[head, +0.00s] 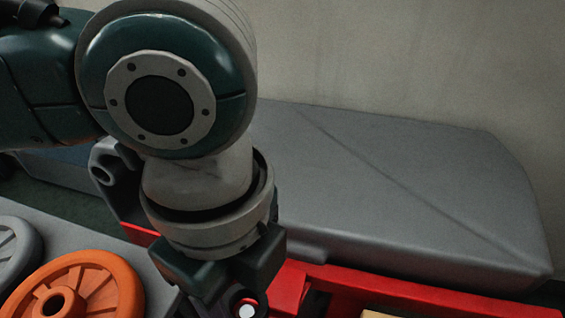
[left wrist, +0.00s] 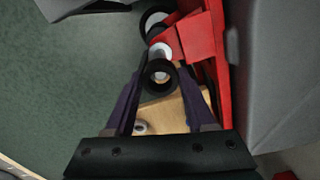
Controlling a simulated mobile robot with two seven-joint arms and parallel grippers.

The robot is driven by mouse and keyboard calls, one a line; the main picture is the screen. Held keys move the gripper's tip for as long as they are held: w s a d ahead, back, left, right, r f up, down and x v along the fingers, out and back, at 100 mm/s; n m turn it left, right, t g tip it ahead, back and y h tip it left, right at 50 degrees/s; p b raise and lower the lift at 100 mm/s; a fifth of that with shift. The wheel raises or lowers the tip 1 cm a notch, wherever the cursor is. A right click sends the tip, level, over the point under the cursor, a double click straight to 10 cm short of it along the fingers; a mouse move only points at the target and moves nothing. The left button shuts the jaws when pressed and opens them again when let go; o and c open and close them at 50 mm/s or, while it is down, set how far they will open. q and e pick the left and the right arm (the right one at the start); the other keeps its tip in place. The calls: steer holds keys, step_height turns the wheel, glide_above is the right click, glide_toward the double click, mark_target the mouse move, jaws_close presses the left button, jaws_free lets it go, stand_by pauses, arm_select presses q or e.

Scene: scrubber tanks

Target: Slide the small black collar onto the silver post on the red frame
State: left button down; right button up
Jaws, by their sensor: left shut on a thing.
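The small black collar (left wrist: 160,87) is a short dark ring between the fingertips of my left gripper (left wrist: 162,80) in the left wrist view. The gripper is shut on it. Pale material shows through its hole. The silver post (left wrist: 161,51) shows as a light round shape just beyond the collar, beside the red frame (left wrist: 177,40). I cannot tell whether the collar is around the post or only in front of it. In the head view the red frame (head: 400,298) runs along the bottom, and the fingertips and collar are not clearly visible. My right gripper is not seen.
An orange wheel (head: 105,281) and a grey wheel (head: 22,246) lie on a grey surface at left. A large grey tank (head: 400,190) stands behind the frame. A pale wooden block (left wrist: 168,112) lies under the fingers. Another black ring (left wrist: 147,30) sits farther along the frame. Green floor is open at left.

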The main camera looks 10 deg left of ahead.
mark_target(243, 309)
arm_select(q)
steer(key=shift+f, duration=0.35)
steer(key=shift+f+b, duration=0.35)
steer(key=shift+f, duration=0.4)
steer(key=shift+f+p, duration=0.15)
steer(key=shift+p, duration=0.3)
stand_by(0.9)
steer(key=shift+f+p, duration=0.3)
steer(key=shift+p, duration=0.3)
stand_by(0.9)
steer(key=shift+f+p, duration=0.85)
steer(key=shift+p, duration=0.05)
stand_by(2.4)
steer(key=shift+c, duration=0.8)
jaws_free()
